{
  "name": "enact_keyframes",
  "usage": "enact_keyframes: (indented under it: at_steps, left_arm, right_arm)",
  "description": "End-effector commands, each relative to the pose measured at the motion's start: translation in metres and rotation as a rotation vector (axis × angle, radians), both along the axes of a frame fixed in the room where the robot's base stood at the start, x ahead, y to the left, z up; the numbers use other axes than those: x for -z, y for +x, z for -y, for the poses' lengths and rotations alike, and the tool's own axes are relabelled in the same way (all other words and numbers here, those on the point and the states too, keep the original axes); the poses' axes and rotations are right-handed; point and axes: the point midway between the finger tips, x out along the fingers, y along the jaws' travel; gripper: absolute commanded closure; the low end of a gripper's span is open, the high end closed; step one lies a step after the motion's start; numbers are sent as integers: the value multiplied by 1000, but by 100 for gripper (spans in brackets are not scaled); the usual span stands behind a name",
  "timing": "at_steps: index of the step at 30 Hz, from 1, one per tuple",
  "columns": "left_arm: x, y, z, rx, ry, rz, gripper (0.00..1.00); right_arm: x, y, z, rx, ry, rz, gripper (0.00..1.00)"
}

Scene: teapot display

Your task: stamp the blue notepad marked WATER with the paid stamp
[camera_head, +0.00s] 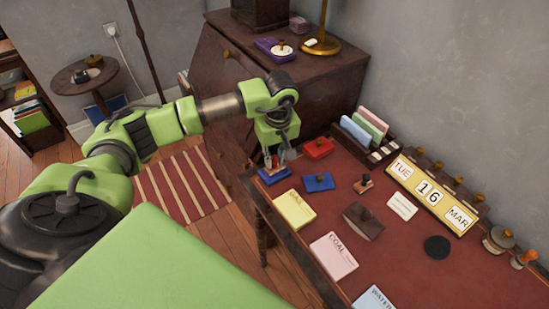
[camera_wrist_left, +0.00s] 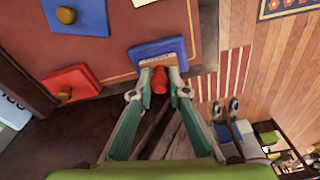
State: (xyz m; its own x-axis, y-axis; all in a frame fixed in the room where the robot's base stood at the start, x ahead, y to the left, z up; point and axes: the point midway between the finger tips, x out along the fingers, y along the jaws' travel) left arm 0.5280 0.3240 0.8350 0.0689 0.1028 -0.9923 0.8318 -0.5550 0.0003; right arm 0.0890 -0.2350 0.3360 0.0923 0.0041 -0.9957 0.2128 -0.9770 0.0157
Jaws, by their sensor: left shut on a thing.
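The blue notepad marked WATER (camera_head: 373,299) lies at the bottom edge of the head view, partly cut off. My left gripper (camera_head: 276,160) is at the desk's near left corner, far from that notepad. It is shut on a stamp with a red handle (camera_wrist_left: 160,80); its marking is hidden. The stamp is right over a blue ink pad (camera_head: 272,178), which also shows in the left wrist view (camera_wrist_left: 170,46). I cannot tell whether the stamp touches the pad. My right gripper is not in view.
A yellow notepad (camera_head: 295,209) and a pink COAL notepad (camera_head: 333,256) lie along the front edge. A blue piece (camera_head: 318,183), a red piece (camera_head: 318,148), another stamp (camera_head: 364,184) and a brown block (camera_head: 363,220) lie nearby. A calendar (camera_head: 432,194) stands behind.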

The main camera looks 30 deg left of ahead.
Motion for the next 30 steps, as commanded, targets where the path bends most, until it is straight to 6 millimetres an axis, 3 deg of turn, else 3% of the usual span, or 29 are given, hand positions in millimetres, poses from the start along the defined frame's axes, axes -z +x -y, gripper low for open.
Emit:
enact_keyframes:
  at_steps: [11,30]
  left_arm:
    - [2,-3,1,2,0,-9,98]
    - [-50,-1,0,0,0,-2,98]
  right_arm:
    - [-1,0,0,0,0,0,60]
    - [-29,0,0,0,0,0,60]
